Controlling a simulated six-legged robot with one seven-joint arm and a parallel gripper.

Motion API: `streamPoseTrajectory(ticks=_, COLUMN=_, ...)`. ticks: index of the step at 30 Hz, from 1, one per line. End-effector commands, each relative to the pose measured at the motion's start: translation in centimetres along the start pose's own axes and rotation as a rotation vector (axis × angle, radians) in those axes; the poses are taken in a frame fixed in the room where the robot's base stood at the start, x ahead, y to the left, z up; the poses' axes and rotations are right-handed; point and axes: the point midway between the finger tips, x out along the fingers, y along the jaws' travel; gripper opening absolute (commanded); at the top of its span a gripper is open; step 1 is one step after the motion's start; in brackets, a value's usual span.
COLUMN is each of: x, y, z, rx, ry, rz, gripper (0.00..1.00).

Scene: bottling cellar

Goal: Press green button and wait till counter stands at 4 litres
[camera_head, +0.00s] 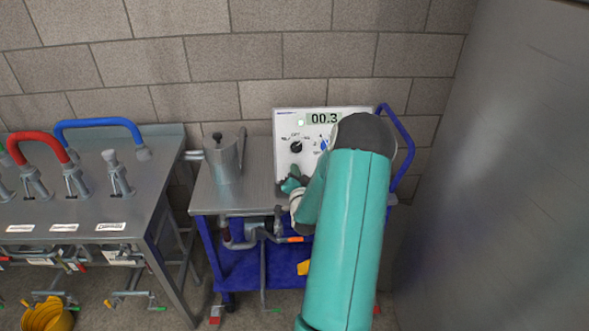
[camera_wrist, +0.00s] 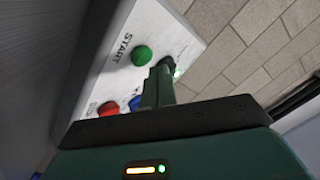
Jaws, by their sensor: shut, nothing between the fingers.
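The white control panel (camera_head: 284,131) stands on the cart against the wall. Its counter (camera_head: 324,118) reads 00.3, and a small green light (camera_head: 301,123) glows beside it. In the wrist view the round green button (camera_wrist: 142,56) sits beside the word START, with the red button (camera_wrist: 108,108) further down. My gripper (camera_wrist: 166,64) is shut and empty, its fingertips right beside the green button in that view; I cannot tell whether they touch the panel. In the head view my gripper (camera_head: 291,181) is low at the panel's front, and my arm covers the panel's lower right.
A steel vessel (camera_head: 223,158) stands on the cart top (camera_head: 255,178), left of the panel. A large grey surface (camera_head: 490,190) closes the right side.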

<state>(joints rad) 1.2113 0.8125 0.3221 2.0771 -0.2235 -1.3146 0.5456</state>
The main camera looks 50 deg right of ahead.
Motion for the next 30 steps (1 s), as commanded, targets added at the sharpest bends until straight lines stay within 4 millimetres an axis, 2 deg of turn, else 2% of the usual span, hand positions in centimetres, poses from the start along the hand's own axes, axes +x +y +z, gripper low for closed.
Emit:
streamPoseTrajectory(ticks=7, x=-0.4, y=-0.3, z=-0.3, rx=-0.001, ry=0.0, rz=-0.001, gripper=0.0)
streamPoseTrajectory(ticks=21, x=-3.2, y=-2.4, z=-2.4, rx=0.0, ry=0.0, rz=0.0, gripper=0.0)
streamPoseTrajectory(ticks=30, x=-3.5, y=-2.5, z=-2.5, rx=0.0, ry=0.0, rz=0.0, gripper=0.0)
